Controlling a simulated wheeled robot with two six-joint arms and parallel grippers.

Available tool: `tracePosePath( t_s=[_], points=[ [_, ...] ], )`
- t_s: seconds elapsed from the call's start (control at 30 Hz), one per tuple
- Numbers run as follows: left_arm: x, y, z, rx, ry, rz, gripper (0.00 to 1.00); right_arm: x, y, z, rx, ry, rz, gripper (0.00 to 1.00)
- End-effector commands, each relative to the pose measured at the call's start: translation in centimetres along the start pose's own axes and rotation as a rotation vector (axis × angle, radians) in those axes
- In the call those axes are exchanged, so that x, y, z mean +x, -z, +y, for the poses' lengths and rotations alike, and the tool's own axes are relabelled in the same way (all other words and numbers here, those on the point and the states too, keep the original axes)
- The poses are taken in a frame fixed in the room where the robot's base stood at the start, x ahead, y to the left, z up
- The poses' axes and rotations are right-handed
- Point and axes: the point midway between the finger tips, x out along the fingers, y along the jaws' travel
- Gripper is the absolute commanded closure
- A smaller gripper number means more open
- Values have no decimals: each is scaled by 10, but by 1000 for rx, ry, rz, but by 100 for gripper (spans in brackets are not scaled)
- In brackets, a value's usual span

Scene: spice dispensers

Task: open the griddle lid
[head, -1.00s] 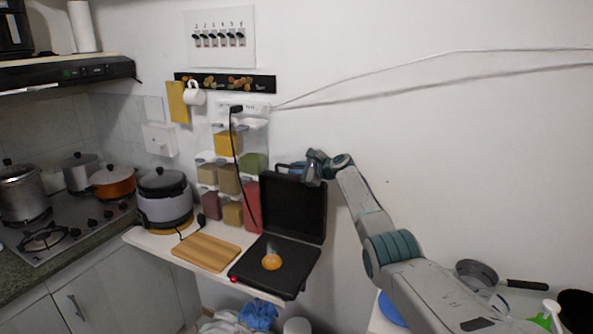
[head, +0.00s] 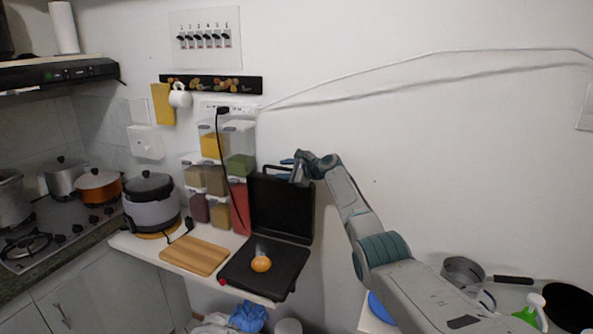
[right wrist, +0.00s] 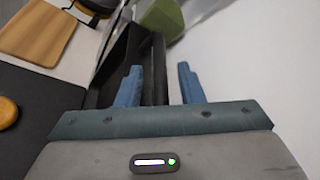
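The black griddle stands open on the white shelf. Its lid (head: 281,207) is raised upright against the wall side, and its base plate (head: 266,277) lies flat with a small orange-brown round item (head: 261,264) on it. My right gripper (head: 287,168) is at the top edge of the lid. In the right wrist view its two blue fingers (right wrist: 157,88) are apart, on either side of the lid's dark handle bar (right wrist: 154,65), with gaps showing between the fingers and the bar. My left gripper is not in view.
A wooden board (head: 195,255) lies left of the griddle, and a rice cooker (head: 151,203) stands farther left. Spice dispensers (head: 214,180) hang on the wall behind, with a black cord in front. A pan (head: 464,270) sits at lower right.

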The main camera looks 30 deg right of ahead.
Motion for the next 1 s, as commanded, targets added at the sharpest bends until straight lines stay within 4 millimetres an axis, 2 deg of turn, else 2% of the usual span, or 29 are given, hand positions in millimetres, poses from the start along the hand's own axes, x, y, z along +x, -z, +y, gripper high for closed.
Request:
tracePosePath(
  t_s=[0.23,0.7,1.0],
  points=[
    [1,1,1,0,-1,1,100,-23,0,2,-4,-1,2,66],
    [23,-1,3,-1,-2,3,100,-88,1,2,-4,-1,1,66],
    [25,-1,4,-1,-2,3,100,-102,-2,1,-1,-3,0,66]
  ],
)
